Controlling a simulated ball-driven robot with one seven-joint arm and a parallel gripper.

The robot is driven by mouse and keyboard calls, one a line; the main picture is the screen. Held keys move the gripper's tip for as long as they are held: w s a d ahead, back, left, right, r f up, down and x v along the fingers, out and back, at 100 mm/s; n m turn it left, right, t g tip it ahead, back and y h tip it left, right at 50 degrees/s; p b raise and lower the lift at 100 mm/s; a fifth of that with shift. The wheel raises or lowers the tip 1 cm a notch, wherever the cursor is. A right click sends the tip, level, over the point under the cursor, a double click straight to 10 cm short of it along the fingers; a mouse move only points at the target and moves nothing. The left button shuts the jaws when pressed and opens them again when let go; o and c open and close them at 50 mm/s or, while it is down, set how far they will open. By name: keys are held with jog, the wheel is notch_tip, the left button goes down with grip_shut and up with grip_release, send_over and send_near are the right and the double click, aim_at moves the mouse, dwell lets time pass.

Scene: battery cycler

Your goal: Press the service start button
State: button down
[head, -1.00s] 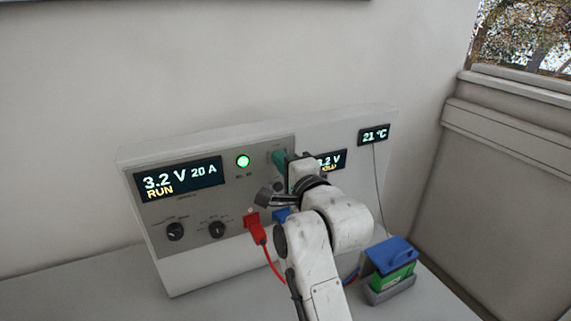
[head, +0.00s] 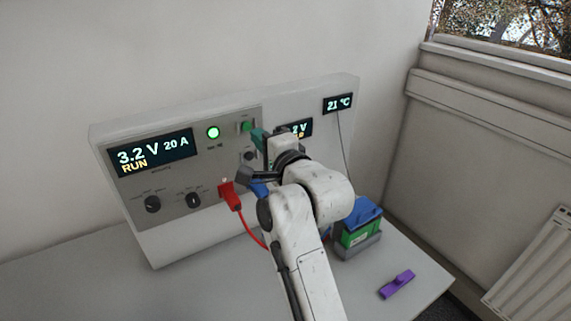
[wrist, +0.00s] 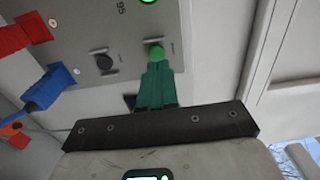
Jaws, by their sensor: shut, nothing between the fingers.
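The green button (head: 247,127) is on the cycler's grey front panel, right of a lit green lamp (head: 213,132). It also shows in the wrist view as a round green cap (wrist: 156,53), right at the fingertips. My gripper (head: 257,136) has teal fingers, shut together and empty. In the head view its tips are just right of and below the button. In the wrist view the fingers (wrist: 157,68) point at the cap; I cannot tell whether they touch it. The main display (head: 152,152) reads 3.2 V, 20 A, RUN.
Red plug (head: 230,196) and blue plug (head: 259,189) with cables sit low on the panel, near my arm. Two dark knobs (head: 152,204) are at lower left. A green-and-blue battery (head: 359,230) and a purple object (head: 397,284) are on the table at right.

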jog(key=b+v, duration=0.2)
jog(key=v, duration=0.7)
jog(key=shift+f, duration=0.3)
jog(key=s+d+f+n+g+h, duration=0.1)
jog(key=s+d+f+g+h, duration=0.1)
jog(key=s+d+f, duration=0.2)
jog(key=s+d+f+n+g+h, duration=0.2)
jog(key=s+d+f, duration=0.2)
jog(key=d+f, duration=0.4)
jog(key=s+d+f+n+g+h, duration=0.2)
jog(key=d+f, duration=0.4)
jog(key=f, duration=0.8)
jog(key=shift+s+d+f+h, duration=0.1)
jog(key=shift+s+d+h, duration=0.15)
jog(key=shift+s, duration=0.4)
jog(key=shift+s+d+f+h, duration=0.15)
jog(key=shift+s+h, duration=0.1)
jog(key=shift+s, duration=0.4)
jog(key=s+d+f+n+g+h, duration=0.1)
jog(key=s+d+f+n+g, duration=0.1)
jog(key=s, duration=0.6)
jog(key=s+d+f+n+g+h, duration=0.1)
jog(key=s+d+f+g, duration=0.2)
jog(key=s, duration=0.6)
jog(key=s+d+f+n+g+h, duration=0.1)
jog(key=s+d+f+n+g, duration=0.1)
jog(key=s+d+f, duration=0.4)
jog(key=s+g, duration=0.1)
jog(key=s, duration=0.2)
jog(key=shift+d+n, duration=0.3)
